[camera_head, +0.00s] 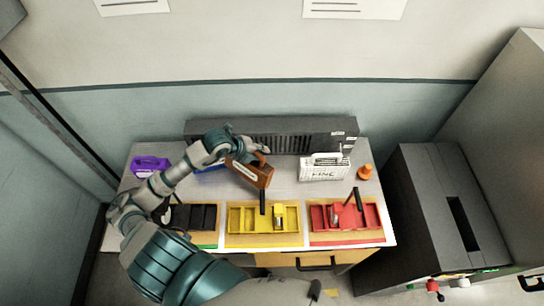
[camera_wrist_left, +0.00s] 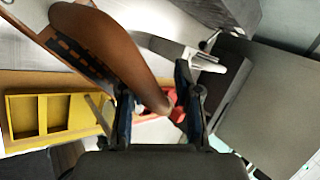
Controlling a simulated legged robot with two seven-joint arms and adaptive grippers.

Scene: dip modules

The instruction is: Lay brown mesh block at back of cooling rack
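The brown mesh block (camera_head: 255,174) has a pale label and a looped handle. It hangs tilted from my left gripper (camera_head: 256,154), above the table in front of the cooling rack. In the left wrist view the brown block (camera_wrist_left: 112,48) fills the upper left, and its curved brown part runs between the fingers of my left gripper (camera_wrist_left: 158,105), which look closed around it. The cooling rack (camera_head: 285,143) is a long dark grey box with upright slots along the table's back edge. My arm hides part of its left side. My right gripper is not in view.
A white block marked FINE (camera_head: 322,170) stands at the right, before the rack. An orange piece (camera_head: 365,172) is beside it. A purple holder (camera_head: 150,165) is at the left. Black (camera_head: 195,216), yellow (camera_head: 245,218) and red (camera_head: 372,215) trays line the front. A dark cabinet (camera_head: 435,190) stands right.

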